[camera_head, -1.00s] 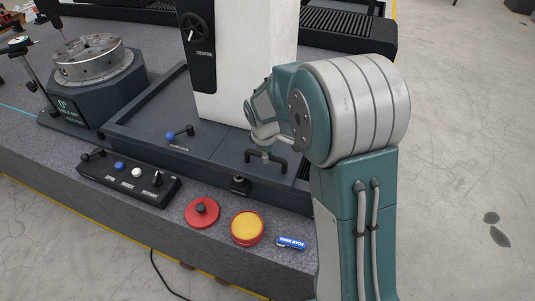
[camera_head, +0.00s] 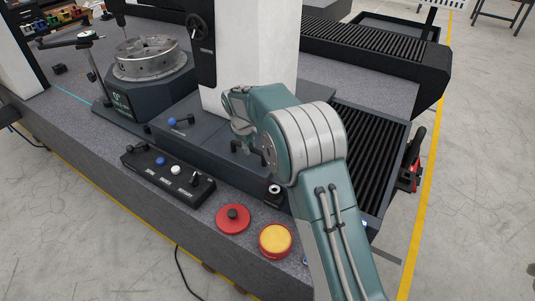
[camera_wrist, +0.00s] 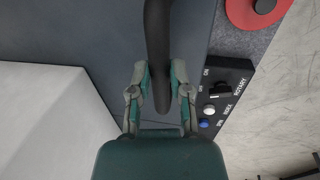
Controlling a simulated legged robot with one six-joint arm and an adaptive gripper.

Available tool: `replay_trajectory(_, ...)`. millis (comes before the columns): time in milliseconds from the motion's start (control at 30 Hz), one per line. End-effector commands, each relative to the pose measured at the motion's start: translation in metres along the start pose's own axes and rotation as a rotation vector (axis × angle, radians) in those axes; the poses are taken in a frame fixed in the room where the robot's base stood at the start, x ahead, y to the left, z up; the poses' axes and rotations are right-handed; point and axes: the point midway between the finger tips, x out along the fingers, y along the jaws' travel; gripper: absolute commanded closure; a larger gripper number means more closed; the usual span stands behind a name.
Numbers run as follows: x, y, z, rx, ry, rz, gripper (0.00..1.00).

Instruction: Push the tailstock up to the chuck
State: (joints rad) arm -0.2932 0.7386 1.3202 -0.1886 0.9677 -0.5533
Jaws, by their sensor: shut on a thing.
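The tailstock is a tall white column (camera_head: 252,60) on a dark carriage (camera_head: 205,135), with a black handwheel plate (camera_head: 201,50) on its left side. The round grey metal chuck (camera_head: 147,60) sits on a dark pedestal marked 0°, left of the column. The carriage's left end is close beside the pedestal; I cannot tell whether they touch. My gripper (camera_head: 238,128) is at the carriage's front, partly hidden by my arm. In the wrist view my gripper (camera_wrist: 160,88) is shut on a dark bar handle (camera_wrist: 157,50).
A control box (camera_head: 167,175), a red knob (camera_head: 233,218) and a yellow button (camera_head: 275,240) line the front edge. Ribbed black bellows (camera_head: 365,155) lie right of the column. Open floor lies to the right.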

Motion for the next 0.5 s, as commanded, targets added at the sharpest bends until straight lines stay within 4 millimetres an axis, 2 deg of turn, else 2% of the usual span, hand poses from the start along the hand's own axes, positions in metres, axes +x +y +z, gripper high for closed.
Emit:
replay_trajectory(33,0.001,-0.001,-0.010,-0.003,-0.001,-0.002,1.00)
replay_trajectory(200,0.001,-0.001,-0.035,-0.002,-0.001,-0.002,1.00)
replay_trajectory(500,0.001,-0.001,-0.060,-0.001,-0.001,-0.001,1.00)
